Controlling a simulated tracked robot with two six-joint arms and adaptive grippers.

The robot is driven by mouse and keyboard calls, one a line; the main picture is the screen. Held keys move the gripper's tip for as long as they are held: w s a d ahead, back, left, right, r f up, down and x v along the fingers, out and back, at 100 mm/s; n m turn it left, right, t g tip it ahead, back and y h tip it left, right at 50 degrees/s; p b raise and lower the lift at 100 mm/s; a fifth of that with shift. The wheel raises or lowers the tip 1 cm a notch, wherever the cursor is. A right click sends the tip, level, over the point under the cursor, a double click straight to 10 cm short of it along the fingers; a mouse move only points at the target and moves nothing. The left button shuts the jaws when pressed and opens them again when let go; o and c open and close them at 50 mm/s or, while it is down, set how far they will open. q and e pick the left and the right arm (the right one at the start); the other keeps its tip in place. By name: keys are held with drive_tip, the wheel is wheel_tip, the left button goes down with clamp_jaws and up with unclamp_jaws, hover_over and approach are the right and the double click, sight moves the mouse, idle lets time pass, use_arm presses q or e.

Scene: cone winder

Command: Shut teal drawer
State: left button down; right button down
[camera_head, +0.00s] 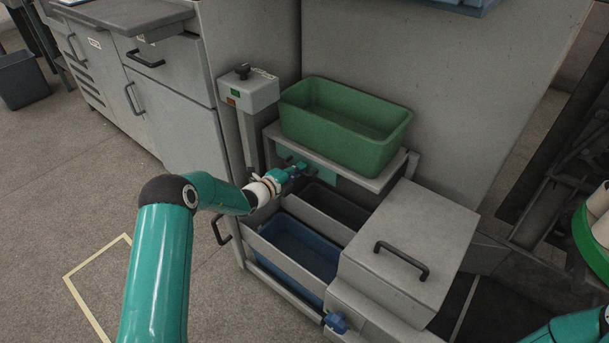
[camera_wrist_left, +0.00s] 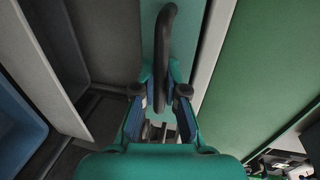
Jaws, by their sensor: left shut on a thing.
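The teal drawer's front (camera_head: 320,176) shows as a narrow strip under the shelf that carries a green bin; my left gripper hides part of it. In the left wrist view the teal front (camera_wrist_left: 150,38) fills the top middle, with a black bar handle (camera_wrist_left: 164,48) on it. My left gripper (camera_head: 298,169) is at this front. In the wrist view its two fingers (camera_wrist_left: 160,102) are shut around the handle's lower part. I cannot tell how far the drawer stands out. My right gripper is out of view.
The green bin (camera_head: 340,138) stands on the shelf just above. Below are an open compartment and a blue bin (camera_head: 290,250). A grey post with a control box (camera_head: 248,92) is to the left. A grey box with a black handle (camera_head: 415,235) is to the right.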

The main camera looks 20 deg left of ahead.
use_arm(q)
drive_tip(key=c, duration=1.2)
unclamp_jaws()
drive_tip(key=shift+w+d+f, duration=0.1)
drive_tip(key=shift+w+f, duration=0.05)
drive_tip(key=shift+w, duration=0.05)
drive_tip(key=shift+s, duration=0.1)
drive_tip(key=shift+s, duration=0.2)
drive_tip(key=v, duration=1.1)
drive_tip(key=shift+s, duration=0.2)
